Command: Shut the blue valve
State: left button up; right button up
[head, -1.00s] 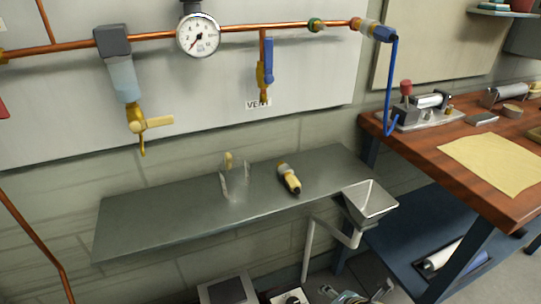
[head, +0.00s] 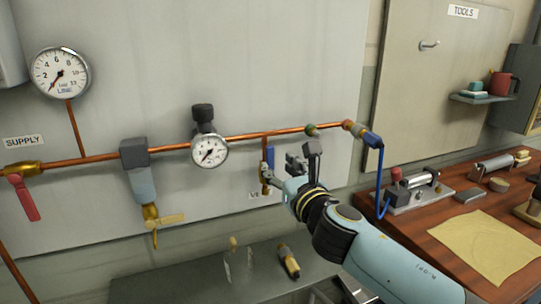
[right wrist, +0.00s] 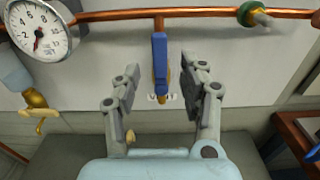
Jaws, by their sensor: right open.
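The blue valve (head: 270,156) is on a short copper branch hanging from the wall pipe, above the VENT label. Its blue lever points down, along the branch. It shows in the middle of the right wrist view (right wrist: 160,62), with brass at its lower end. My right gripper (head: 281,168) is open and empty, close to the valve. In the right wrist view its fingers (right wrist: 160,80) stand either side of the lever's lower part, with gaps on both sides; how far they are in depth is unclear. My left gripper is not in view.
A copper pipe (head: 100,157) runs across the panel with a gauge (head: 209,151), a yellow-handled valve (head: 165,220) and a red handle (head: 24,197). A blue hose (head: 379,185) hangs right of my gripper. Below is a metal shelf (head: 200,280); at right, a wooden bench (head: 440,215).

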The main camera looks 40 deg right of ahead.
aim_at(271, 159)
jog(key=x, duration=0.5)
jog(key=shift+w, duration=0.35)
grip_shut()
